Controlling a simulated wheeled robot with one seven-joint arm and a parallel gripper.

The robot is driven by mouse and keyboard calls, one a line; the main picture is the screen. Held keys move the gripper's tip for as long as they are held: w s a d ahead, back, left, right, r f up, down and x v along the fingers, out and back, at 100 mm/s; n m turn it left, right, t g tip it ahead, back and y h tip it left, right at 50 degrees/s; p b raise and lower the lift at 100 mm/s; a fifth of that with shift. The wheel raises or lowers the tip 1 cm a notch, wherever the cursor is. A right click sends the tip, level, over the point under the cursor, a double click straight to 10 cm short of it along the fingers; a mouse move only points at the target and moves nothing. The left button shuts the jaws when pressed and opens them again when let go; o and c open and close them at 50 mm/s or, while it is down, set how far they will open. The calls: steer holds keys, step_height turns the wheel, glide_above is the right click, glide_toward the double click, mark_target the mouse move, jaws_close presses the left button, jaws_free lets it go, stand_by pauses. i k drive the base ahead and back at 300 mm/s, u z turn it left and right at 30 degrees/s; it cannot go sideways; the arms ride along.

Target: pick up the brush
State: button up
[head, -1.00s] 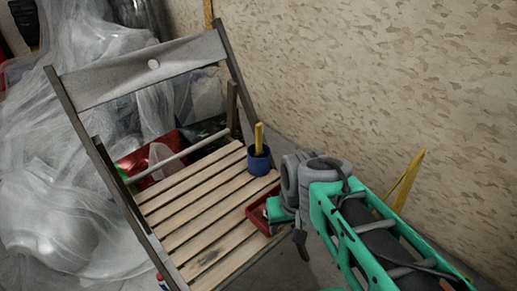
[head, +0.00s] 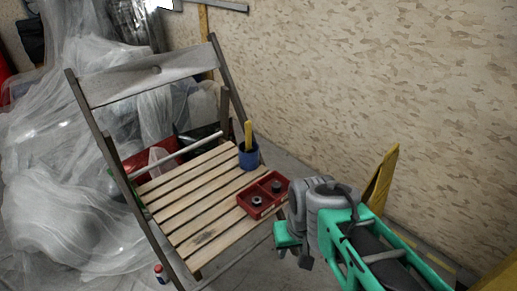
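A yellow upright handle, which looks like the brush (head: 248,135), stands in a blue cup (head: 249,158). Its lower end is hidden inside the cup. The cup is at the back right corner of the slatted seat of a wooden folding chair (head: 182,200). My gripper (head: 287,236) is at the end of my teal and grey arm, to the lower right of the cup and off the seat's right edge. It is apart from the brush. Its fingers are not clearly visible, so I cannot tell their opening.
A red divided tray (head: 263,196) with small dark round parts lies on the seat between the cup and my gripper. Translucent plastic sheeting (head: 50,220) is heaped at left. A patterned wall (head: 370,80) stands behind. A small can (head: 160,272) is on the floor.

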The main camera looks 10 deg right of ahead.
mark_target(249, 148)
steer(key=z, duration=1.5)
steer(key=i, duration=1.1)
steer(key=u, duration=4.05)
